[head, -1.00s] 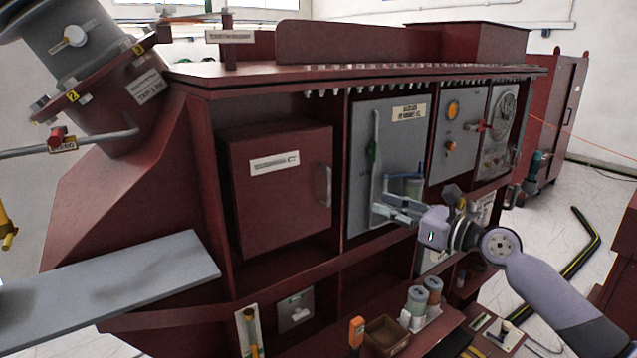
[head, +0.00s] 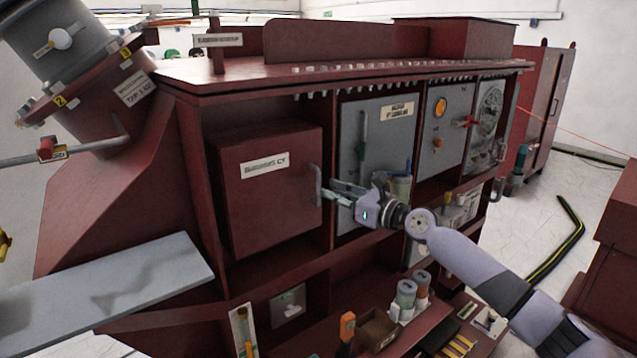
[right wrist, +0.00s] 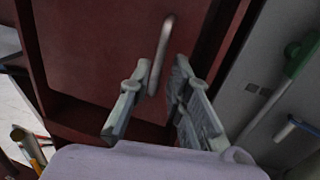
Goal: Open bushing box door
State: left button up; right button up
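The bushing box door (head: 265,195) is a dark red panel labelled "Bushings CT" on the left of the transformer's front, and it looks shut. Its grey vertical bar handle (head: 318,185) is at the door's right edge. My right gripper (head: 328,190) is at the handle, fingers pointing left towards it. In the right wrist view the gripper (right wrist: 160,90) is open, and the handle (right wrist: 161,55) stands ahead, between the fingertips in the picture. I cannot tell if a finger touches it. My left gripper is not in view.
A grey panel (head: 352,135) with a green-handled tool is right of the door. A grey plank (head: 120,285) juts in at the lower left.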

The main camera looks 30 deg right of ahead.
aim_at(319, 201)
jog(key=shift+p+x, duration=0.45)
jog(key=shift+x, duration=2.1)
grip_shut()
